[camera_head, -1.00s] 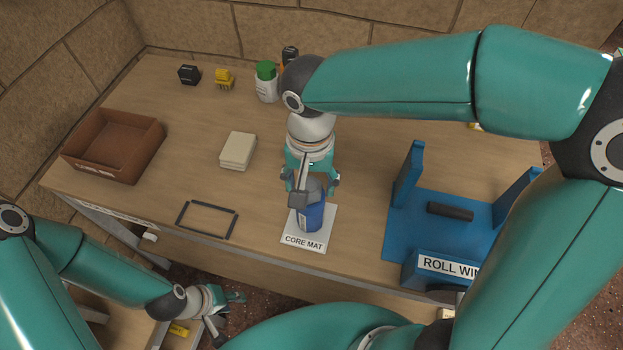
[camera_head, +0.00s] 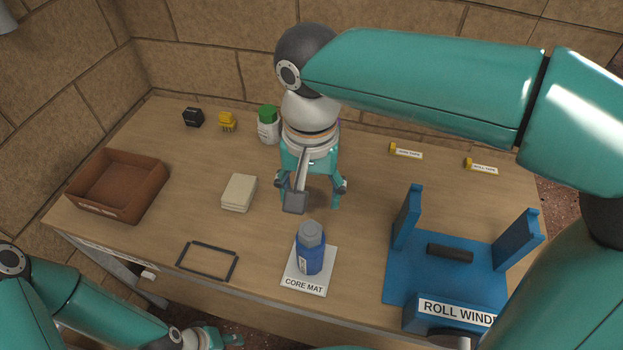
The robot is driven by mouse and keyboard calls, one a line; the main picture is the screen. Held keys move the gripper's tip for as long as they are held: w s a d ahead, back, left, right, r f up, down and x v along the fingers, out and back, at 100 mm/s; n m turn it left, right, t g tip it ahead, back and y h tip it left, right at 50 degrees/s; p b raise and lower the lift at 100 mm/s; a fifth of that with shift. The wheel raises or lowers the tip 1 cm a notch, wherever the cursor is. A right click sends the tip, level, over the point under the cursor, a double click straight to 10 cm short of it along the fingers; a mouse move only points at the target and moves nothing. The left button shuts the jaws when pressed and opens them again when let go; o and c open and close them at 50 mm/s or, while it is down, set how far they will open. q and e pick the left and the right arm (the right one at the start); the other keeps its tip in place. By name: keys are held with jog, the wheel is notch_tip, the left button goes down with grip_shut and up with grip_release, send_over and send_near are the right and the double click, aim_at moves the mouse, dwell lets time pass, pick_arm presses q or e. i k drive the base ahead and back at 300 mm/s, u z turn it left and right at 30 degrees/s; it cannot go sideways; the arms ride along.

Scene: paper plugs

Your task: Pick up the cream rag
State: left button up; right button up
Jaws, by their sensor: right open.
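The cream rag (camera_head: 239,192) lies folded in a flat stack on the table, left of the middle. My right gripper (camera_head: 312,202) is open and empty above the table, to the right of the rag and apart from it. A blue bottle with a grey cap (camera_head: 310,249) stands upright on the white core mat (camera_head: 297,283), in front of that gripper. My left gripper (camera_head: 212,338) is low at the bottom edge, below the table's front, and mostly cut off, so its jaws are unclear.
A brown open tray (camera_head: 153,197) sits at the left. A black rectangular frame (camera_head: 206,261) lies near the front edge. A black item (camera_head: 193,117), a yellow item (camera_head: 227,122) and a green-capped bottle (camera_head: 268,124) stand behind. A blue roll winder (camera_head: 400,281) stands right.

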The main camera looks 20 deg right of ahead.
aim_at(238, 196)
jog(key=z, duration=0.05)
jog(key=k, duration=1)
jog(key=u, duration=0.05)
